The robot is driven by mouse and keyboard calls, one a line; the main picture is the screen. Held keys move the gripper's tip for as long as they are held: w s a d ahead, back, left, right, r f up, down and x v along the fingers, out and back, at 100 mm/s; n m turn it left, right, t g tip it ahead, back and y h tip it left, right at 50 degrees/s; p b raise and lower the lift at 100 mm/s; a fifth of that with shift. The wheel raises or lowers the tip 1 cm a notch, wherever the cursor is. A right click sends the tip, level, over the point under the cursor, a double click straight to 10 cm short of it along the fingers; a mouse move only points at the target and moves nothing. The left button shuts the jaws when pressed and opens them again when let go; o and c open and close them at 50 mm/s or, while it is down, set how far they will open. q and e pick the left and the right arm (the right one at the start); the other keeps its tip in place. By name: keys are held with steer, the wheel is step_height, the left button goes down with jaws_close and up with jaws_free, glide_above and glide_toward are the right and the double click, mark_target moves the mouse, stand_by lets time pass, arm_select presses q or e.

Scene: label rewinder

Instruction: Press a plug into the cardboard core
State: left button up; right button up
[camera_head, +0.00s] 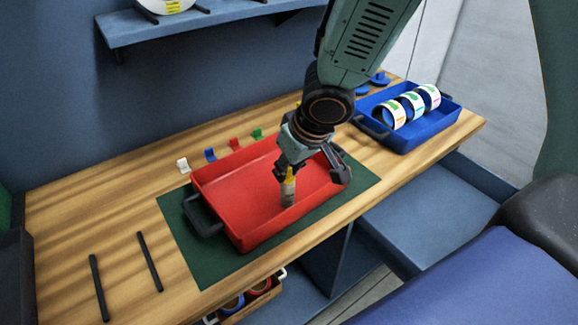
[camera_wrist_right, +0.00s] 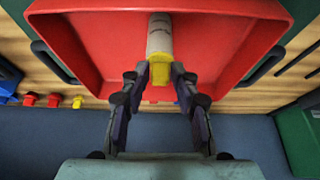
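The pale cardboard core (camera_head: 288,194) stands roughly upright in the red tray (camera_head: 222,182). The yellow plug (camera_head: 289,174) is at the core's top end, in line with it and apparently touching. My right gripper (camera_head: 290,165) comes down from above with its fingers around the plug. In the right wrist view, the fingertips (camera_wrist_right: 160,74) close on both sides of the yellow plug (camera_wrist_right: 160,68), and the core (camera_wrist_right: 160,36) extends beyond it. How deep the plug sits in the core cannot be told. My left gripper is not in view.
White (camera_head: 183,165), blue (camera_head: 210,154), red (camera_head: 234,144) and green (camera_head: 257,134) pieces stand behind the tray. A blue tray (camera_head: 437,127) with label rolls (camera_head: 412,105) is at the right. Two black rods (camera_head: 150,262) lie at the left. A shelf (camera_head: 215,18) is above.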

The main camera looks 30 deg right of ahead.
steer(key=shift+o, duration=0.7)
